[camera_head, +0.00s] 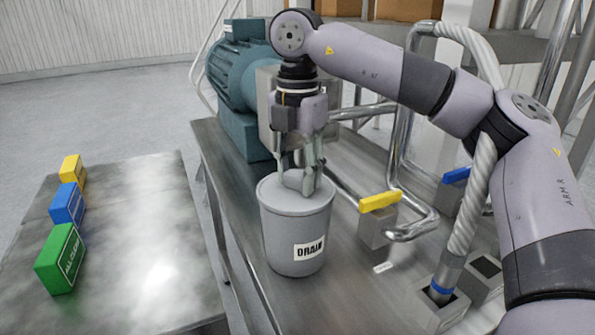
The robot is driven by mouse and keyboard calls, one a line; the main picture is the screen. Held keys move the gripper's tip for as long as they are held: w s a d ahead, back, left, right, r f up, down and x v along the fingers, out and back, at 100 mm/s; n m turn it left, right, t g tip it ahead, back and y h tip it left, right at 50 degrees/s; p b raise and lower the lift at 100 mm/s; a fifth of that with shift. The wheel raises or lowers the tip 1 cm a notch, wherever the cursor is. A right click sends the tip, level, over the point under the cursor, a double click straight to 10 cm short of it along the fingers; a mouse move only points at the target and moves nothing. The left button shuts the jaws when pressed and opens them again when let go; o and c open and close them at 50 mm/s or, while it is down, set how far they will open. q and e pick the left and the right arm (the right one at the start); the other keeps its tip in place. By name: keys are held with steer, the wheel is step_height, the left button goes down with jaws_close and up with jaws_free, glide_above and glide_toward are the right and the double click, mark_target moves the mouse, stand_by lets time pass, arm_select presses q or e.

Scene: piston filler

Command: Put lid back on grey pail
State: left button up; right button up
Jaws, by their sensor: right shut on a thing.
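The grey pail (288,243) stands upright on the metal bench and carries a label reading DRAIN. The grey lid (284,199) sits at the top of the pail, level with its rim as far as I can see. My right gripper (302,181) points straight down over the pail and is shut on the lid's knob. The fingers hide part of the knob and the lid's back. I cannot tell whether the lid is fully seated. My left gripper is not in view.
A teal motor (238,85) stands behind the pail. A yellow-handled valve (379,202) and bent pipes are close on the right, with a ribbed hose (473,195) beyond. Yellow, blue and green blocks (62,258) stand on the left table, mostly clear.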

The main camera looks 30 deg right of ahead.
steer(key=shift+f, duration=0.1)
stand_by(0.6)
steer(key=o, duration=1.3)
steer(key=shift+c, duration=0.2)
steer(key=shift+o, duration=0.4)
steer(key=o, duration=0.4)
steer(key=shift+r+p, duration=2.55)
steer(key=shift+r, duration=1)
steer(key=shift+c, duration=0.3)
